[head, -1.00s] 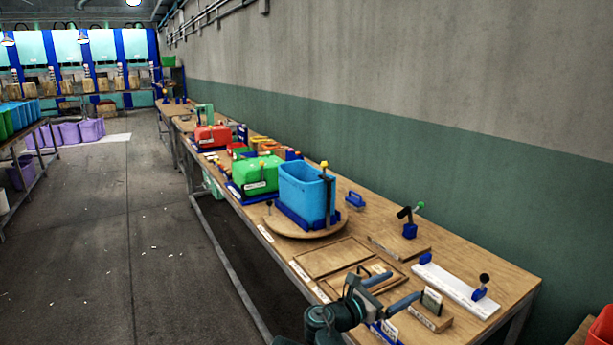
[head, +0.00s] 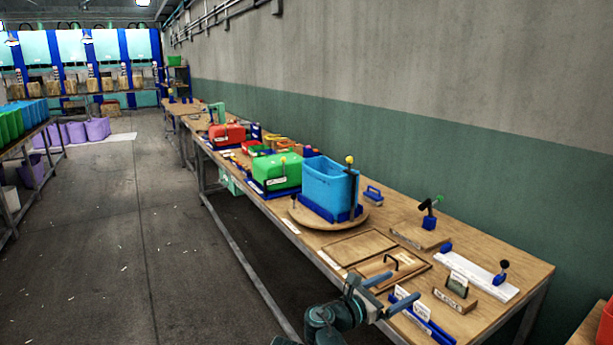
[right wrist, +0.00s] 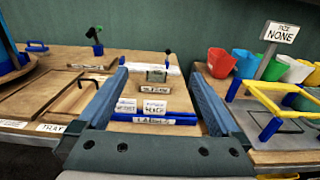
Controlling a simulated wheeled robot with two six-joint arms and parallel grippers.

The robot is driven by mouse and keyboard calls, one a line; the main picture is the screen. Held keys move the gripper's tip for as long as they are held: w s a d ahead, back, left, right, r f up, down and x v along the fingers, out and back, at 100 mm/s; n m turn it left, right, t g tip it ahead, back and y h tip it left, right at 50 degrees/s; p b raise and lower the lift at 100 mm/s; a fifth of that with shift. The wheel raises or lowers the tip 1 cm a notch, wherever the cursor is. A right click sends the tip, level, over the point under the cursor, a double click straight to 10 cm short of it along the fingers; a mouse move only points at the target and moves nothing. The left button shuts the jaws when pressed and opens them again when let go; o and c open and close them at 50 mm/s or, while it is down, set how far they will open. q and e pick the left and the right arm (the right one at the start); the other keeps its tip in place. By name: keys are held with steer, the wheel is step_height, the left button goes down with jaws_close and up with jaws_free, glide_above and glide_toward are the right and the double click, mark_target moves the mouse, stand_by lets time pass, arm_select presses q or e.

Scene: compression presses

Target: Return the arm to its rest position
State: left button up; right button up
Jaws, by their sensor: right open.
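My right gripper (head: 400,290) is open and empty at the front edge of the wooden bench (head: 400,228). Its arm comes in from the bottom of the head view. In the right wrist view the two blue fingers of the gripper (right wrist: 158,76) are spread wide, with nothing held between them. Beyond them are white label cards (right wrist: 140,106) and blue bars (right wrist: 155,120) on the bench. My left gripper is not in view.
A blue bin (head: 328,183) stands on a round wooden turntable (head: 305,214). A wooden tray with a black handle (head: 392,261) lies left of the card holders. In the right wrist view a yellow-topped frame (right wrist: 278,100) and coloured bins stand at right. The floor aisle (head: 110,240) is clear.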

steer(key=s+d+f+m+g+y, duration=0.1)
steer(key=s+f+m+g+y, duration=0.35)
steer(key=f+m, duration=0.45)
steer(key=s+d+f+m+g+y, duration=0.1)
steer(key=s+f+m+g+y, duration=0.2)
steer(key=s+f+m+y, duration=0.45)
steer(key=s+a+f+m+g+y+b, duration=0.1)
steer(key=s+a+f+m+b, duration=0.1)
steer(key=s+a+f+b, duration=0.45)
steer(key=s+a+f+m+g+y+b, duration=0.15)
steer(key=a+f+b, duration=0.25)
steer(key=a+f, duration=0.6)
step_height(320, 180, up, 16)
steer(key=p, duration=1.5)
steer(key=shift+w+a+r+t+p, duration=0.25)
steer(key=shift+w+a+t+p, duration=0.15)
steer(key=shift+a, duration=0.05)
